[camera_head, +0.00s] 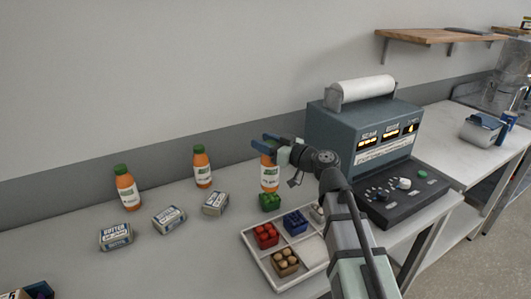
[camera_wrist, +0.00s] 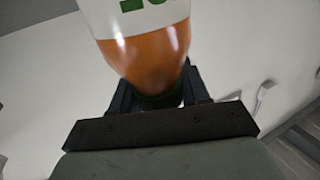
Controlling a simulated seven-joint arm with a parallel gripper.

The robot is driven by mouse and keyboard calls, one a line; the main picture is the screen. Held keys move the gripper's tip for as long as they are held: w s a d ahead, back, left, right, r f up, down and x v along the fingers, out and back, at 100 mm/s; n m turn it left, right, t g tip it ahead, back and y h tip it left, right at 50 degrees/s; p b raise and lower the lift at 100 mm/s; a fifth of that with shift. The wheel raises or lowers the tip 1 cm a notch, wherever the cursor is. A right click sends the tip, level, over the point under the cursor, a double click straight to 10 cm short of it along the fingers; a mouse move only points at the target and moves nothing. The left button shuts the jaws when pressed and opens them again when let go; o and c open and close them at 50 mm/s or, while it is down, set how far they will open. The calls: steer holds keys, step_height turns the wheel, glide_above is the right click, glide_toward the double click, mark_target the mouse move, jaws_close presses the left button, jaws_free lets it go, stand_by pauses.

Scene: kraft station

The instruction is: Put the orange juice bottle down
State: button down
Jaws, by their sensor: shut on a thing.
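An orange juice bottle (camera_head: 270,174) with a white label is in my gripper (camera_head: 272,146), upright, near the back of the counter. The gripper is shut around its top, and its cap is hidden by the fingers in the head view. In the wrist view the bottle (camera_wrist: 150,52) fills the upper middle, its neck between the dark fingers (camera_wrist: 157,92). I cannot tell whether its base touches the counter. Two more orange bottles with green caps stand to the left, one nearer the middle (camera_head: 202,168) and one farther left (camera_head: 127,190).
Three butter boxes (camera_head: 116,236) lie on the counter (camera_head: 190,260) at left. A green block (camera_head: 270,202) sits just in front of the held bottle. A compartment tray (camera_head: 262,262) holds coloured items. A grey machine (camera_head: 340,125) stands to the right.

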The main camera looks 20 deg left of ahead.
steer(key=shift+f, duration=1.65)
steer(key=shift+f, duration=0.2)
steer(key=c, duration=0.5)
jaws_free()
steer(key=shift+c, duration=0.2)
steer(key=shift+r, duration=0.15)
steer(key=v, duration=1.2)
